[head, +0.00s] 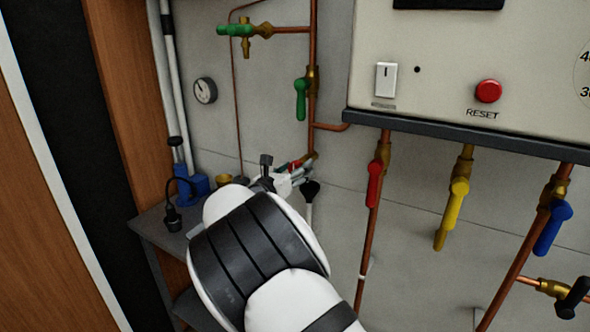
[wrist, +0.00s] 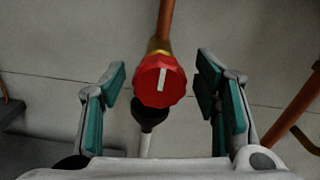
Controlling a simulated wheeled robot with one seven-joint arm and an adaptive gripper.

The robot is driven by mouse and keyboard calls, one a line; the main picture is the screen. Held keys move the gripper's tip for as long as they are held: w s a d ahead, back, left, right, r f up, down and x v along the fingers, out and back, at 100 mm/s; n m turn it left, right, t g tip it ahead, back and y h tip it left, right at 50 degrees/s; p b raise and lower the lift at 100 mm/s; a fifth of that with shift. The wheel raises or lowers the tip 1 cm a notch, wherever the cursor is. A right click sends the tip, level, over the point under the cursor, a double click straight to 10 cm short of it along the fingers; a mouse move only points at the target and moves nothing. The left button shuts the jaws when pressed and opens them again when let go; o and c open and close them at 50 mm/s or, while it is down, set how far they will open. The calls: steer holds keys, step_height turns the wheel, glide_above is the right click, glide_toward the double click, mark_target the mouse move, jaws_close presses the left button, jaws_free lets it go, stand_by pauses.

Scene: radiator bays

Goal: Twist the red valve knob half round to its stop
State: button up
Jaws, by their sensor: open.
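The red valve knob (wrist: 160,84) is faceted with a white pointer line, which stands close to upright in the wrist view. It sits on a brass fitting at the end of a copper pipe. My gripper (wrist: 163,88) is open, with one teal-padded finger on each side of the knob and a gap on both sides. In the head view, my gripper (head: 285,178) is at the lower end of the copper pipe; my arm and gripper hide most of the knob there.
A black rounded thing (wrist: 150,113) sits just below the knob. Red (head: 374,184), yellow (head: 453,210) and blue (head: 553,228) lever handles hang to the right under a control box (head: 440,75). A green lever (head: 301,98) is above. A shelf (head: 160,235) with a blue item stands left.

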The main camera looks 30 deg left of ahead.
steer(key=c, duration=1.1)
steer(key=shift+c, duration=0.2)
steer(key=shift+m, duration=0.3)
steer(key=m+b, duration=0.3)
steer(key=m, duration=0.1)
steer(key=shift+m, duration=0.3)
steer(key=m+b, duration=0.3)
steer(key=m, duration=0.1)
steer(key=shift+f+m, duration=0.1)
steer(key=shift+m, duration=0.2)
steer(key=m+b, duration=0.4)
steer(key=b, duration=0.1)
steer(key=shift+w+f, duration=0.1)
steer(key=m+b, duration=0.3)
steer(key=b, duration=0.2)
steer(key=shift+d+m, duration=0.1)
steer(key=shift+m, duration=0.3)
steer(key=shift+b, duration=0.3)
